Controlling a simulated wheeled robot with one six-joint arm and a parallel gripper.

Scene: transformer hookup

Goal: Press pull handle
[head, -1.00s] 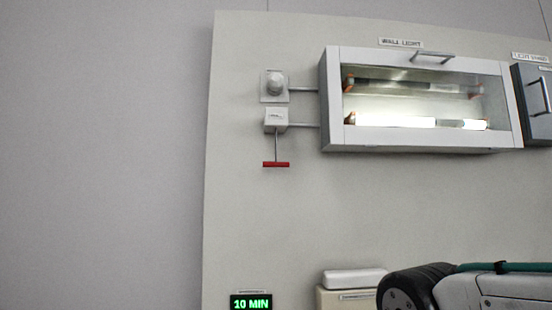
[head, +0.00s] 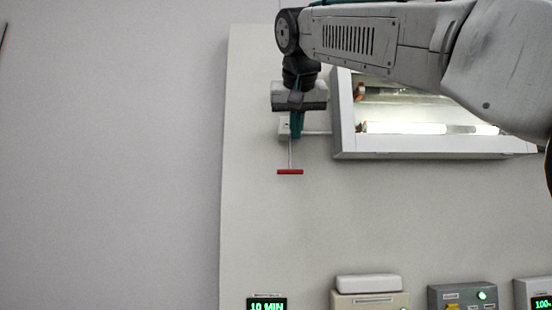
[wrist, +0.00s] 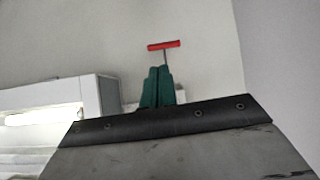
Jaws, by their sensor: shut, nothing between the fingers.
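The red pull handle (head: 290,172) hangs on a thin rod below a small white switch box (head: 284,131) on the wall panel. It also shows in the wrist view (wrist: 163,45), just beyond my fingertips. My gripper (head: 296,134) points down in front of the switch box, above the red bar. Its green fingers (wrist: 157,84) are together with nothing between them. The gripper hides most of the box and the round fitting above it. I cannot tell how far the fingers stand from the wall.
The wall light case (head: 400,150) with a lit tube is to the right, partly behind my arm. Below stand a 10 MIN display (head: 267,304), a beige box (head: 370,300) and a grey box (head: 462,298). The panel around and below the handle is clear.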

